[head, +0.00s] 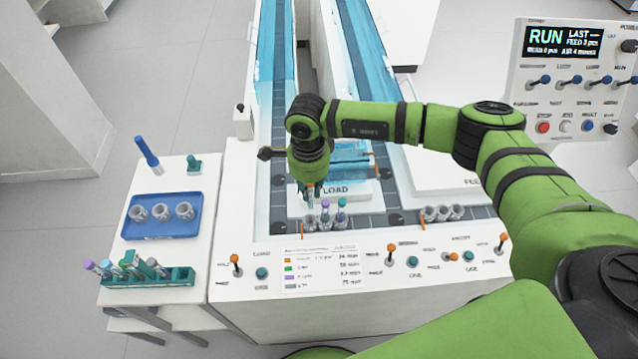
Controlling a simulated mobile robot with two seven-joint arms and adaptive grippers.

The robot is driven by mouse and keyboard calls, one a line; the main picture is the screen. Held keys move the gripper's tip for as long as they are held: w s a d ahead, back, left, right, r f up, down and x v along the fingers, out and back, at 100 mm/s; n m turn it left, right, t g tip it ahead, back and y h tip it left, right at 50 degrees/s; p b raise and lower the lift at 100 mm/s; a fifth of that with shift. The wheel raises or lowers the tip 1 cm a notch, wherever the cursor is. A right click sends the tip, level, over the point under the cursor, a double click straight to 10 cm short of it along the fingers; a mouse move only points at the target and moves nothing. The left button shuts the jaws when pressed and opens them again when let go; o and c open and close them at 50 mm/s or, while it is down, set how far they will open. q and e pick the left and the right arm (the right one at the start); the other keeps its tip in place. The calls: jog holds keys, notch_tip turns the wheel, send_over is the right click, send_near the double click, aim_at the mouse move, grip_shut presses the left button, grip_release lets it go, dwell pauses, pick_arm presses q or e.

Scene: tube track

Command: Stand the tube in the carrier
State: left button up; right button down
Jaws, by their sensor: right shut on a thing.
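My right gripper (309,181) points down over the LOAD spot of the track, shut on a tube (309,197). Most of the tube is hidden by the gripper and by its small size. Just below is a grey carrier (325,222) of joined round holders. A purple-capped tube (326,206) and a teal-capped tube (342,204) stand upright in its middle and right holders. The held tube is above or at the left holder; I cannot tell whether it has entered it. My left gripper is not in view.
An empty grey carrier (442,213) stands on the track to the right. A blue tray (163,231) with grey holders and a teal rack (180,278) of several tubes are on the left side table. Switches (235,262) line the front panel. A control box (570,80) stands right.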

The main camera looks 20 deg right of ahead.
aim_at(309, 209)
jog(key=shift+a+f+b, duration=0.35)
jog(key=shift+f, duration=0.2)
jog(key=shift+f+b, duration=0.4)
jog(key=shift+f, duration=0.3)
jog(key=shift+d+f+b, duration=0.1)
jog(key=shift+f+b, duration=0.45)
jog(key=shift+f, duration=0.4)
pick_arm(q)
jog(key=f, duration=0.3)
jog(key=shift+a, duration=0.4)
pick_arm(e)
jog(key=shift+f, duration=0.15)
pick_arm(q)
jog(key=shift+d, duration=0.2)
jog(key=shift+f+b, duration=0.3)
jog(key=shift+b, duration=0.1)
pick_arm(e)
jog(key=shift+f, duration=0.1)
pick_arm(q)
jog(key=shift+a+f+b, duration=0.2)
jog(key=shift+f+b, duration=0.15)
pick_arm(e)
jog(key=shift+f, duration=0.15)
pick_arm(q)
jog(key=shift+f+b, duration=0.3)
pick_arm(e)
jog(key=shift+f, duration=0.15)
